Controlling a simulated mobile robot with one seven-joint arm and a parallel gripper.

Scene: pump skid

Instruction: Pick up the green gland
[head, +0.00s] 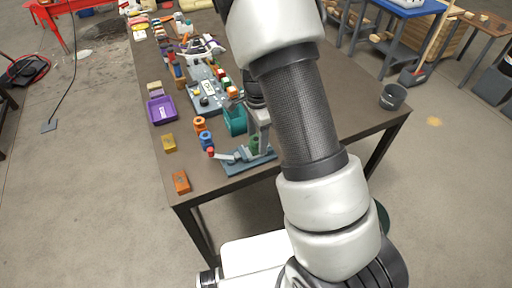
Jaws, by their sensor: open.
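A small green cylindrical piece (254,143), which looks like the green gland, stands at the blue-grey base plate (238,164) of a small lever device near the table's front edge. It is too small to make out in detail. My arm crosses the picture just to its right and hides part of the device. An orange ring-like piece (200,124) and a blue one (207,140) stand to its left. I cannot make out my gripper; my arm runs out of the top of the picture.
The lever (224,156) with a red knob sticks out left. A teal container (235,120) stands behind. A purple tray (162,110), a yellow block (169,143) and an orange block (181,182) are along the left edge. A dark bucket (392,97) stands at right.

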